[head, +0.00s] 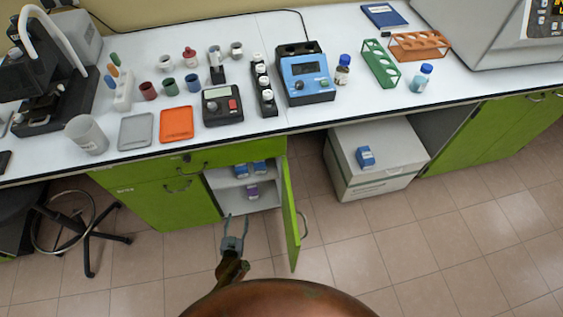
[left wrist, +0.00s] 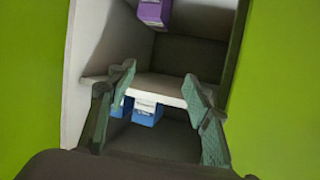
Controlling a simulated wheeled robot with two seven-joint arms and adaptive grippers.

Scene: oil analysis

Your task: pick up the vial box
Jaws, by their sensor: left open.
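The open cabinet under the bench holds small boxes. Two blue boxes (head: 241,171) (head: 260,167) sit on its upper level and a purple box (head: 252,191) sits lower. A further blue box (head: 365,157) lies on a white chest to the right. I cannot tell which is the vial box. My left gripper (head: 237,219) is open and empty, just in front of the cabinet opening. In the left wrist view, the open fingers (left wrist: 160,75) frame the shelf edge, with a blue box (left wrist: 147,110) between them and the purple box (left wrist: 154,12) at the top. My right gripper is not in view.
The green cabinet door (head: 290,215) stands open close to the right of my left gripper. The shelf (left wrist: 160,92) divides the cabinet. The white chest (head: 377,185) and a wheeled stool (head: 75,225) stand on the floor. Lab items fill the bench above.

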